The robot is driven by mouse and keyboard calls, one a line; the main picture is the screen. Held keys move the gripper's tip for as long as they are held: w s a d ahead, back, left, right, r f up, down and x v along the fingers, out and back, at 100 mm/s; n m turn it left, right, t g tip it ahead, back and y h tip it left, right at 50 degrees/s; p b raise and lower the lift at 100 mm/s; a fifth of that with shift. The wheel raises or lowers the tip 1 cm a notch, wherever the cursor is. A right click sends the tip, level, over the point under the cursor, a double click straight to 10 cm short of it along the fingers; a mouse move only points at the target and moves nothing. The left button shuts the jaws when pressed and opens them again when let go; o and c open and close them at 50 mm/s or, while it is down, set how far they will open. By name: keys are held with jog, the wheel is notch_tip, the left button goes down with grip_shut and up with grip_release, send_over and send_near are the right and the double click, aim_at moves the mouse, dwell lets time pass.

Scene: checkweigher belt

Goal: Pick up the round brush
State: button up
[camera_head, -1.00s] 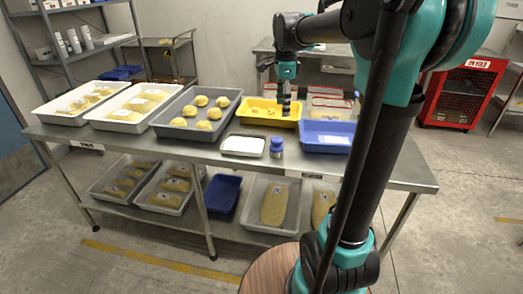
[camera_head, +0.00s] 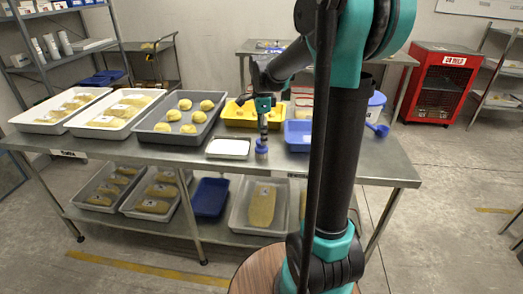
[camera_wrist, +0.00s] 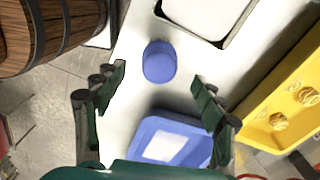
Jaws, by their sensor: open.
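The round brush, as far as I can tell, is the small round item with a blue top (camera_head: 261,147) standing on the steel table in front of the blue tray. In the wrist view its blue top (camera_wrist: 160,61) lies ahead of my gripper, between the lines of the two fingers and nearer the left one. My gripper (camera_head: 264,125) points down just above it in the head view. In the wrist view my gripper (camera_wrist: 160,92) has its fingers wide apart with nothing between the tips. Whether the fingers touch the brush is hard to tell.
A white-filled tray (camera_head: 228,158) stands close left of the brush, and a blue tray (camera_head: 288,136) close right. A yellow tray (camera_head: 230,121) and a grey tray of dough (camera_head: 143,134) are behind. A wooden barrel (camera_wrist: 20,45) shows beside the table. Bare steel lies in front.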

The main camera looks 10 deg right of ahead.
notch_tip(320, 180, down, 5)
jog(key=shift+a+f, duration=0.1)
jog(key=shift+a, duration=0.05)
jog(key=c, duration=1.4)
jog(key=shift+o, duration=0.2)
jog(key=shift+r, duration=0.2)
notch_tip(320, 180, up, 20)
jog(key=shift+f, duration=0.1)
